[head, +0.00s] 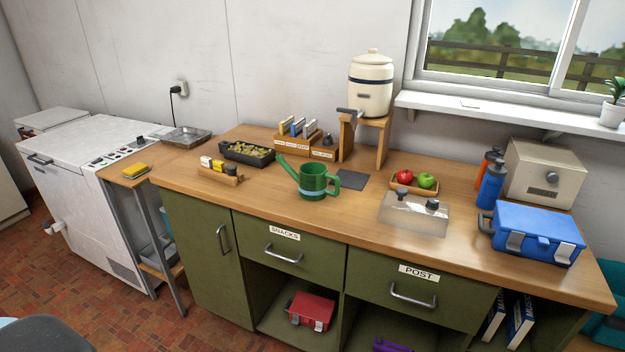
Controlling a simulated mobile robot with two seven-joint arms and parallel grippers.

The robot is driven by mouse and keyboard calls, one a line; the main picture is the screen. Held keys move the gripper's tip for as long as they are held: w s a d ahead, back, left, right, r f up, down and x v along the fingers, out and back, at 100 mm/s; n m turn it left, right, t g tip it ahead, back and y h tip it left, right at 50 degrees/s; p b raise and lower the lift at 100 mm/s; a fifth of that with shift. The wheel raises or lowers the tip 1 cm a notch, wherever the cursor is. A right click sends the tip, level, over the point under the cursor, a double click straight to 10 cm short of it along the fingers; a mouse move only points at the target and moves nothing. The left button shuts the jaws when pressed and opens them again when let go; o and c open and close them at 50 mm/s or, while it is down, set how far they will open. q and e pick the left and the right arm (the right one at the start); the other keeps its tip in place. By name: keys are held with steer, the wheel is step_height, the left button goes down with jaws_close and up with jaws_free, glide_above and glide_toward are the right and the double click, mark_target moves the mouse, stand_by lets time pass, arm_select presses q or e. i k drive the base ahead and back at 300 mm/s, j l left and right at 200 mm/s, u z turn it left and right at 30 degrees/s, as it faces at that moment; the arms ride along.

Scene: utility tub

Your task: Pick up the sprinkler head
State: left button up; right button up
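I cannot pick out a sprinkler head for certain. A green watering can (316,181) stands on the wooden counter, its spout pointing up and left; I cannot tell whether a separate head is on the spout's tip. A small dark piece (432,197) shows at the clear box (412,216), right of the can; whether it is on or in the box is unclear. Another small dark piece (327,140) shows at the right end of the wooden organizer (292,147). Neither of my grippers is in view.
The counter (300,222) is clear along its front left of the clear box. A blue toolbox (537,233), bottles (490,187) and a beige cube-shaped appliance (545,172) crowd the right. A fruit tray (414,187), dark mat (351,180) and ceramic dispenser (370,88) stand around the can.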

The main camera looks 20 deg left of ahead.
mark_target(232, 168)
steer(key=u, duration=1.3)
steer(key=z, duration=0.35)
steer(key=i+j+z, duration=0.1)
steer(key=z, duration=0.25)
steer(key=i+j+z, duration=0.1)
steer(key=j+z, duration=0.25)
steer(key=i+j+z, duration=0.1)
steer(key=z, duration=0.25)
steer(key=i+j+z, duration=0.15)
steer(key=j, duration=0.3)
steer(key=j+z, duration=0.15)
steer(key=j, duration=1.1)
steer(key=i+z, duration=0.05)
steer(key=i, duration=0.05)
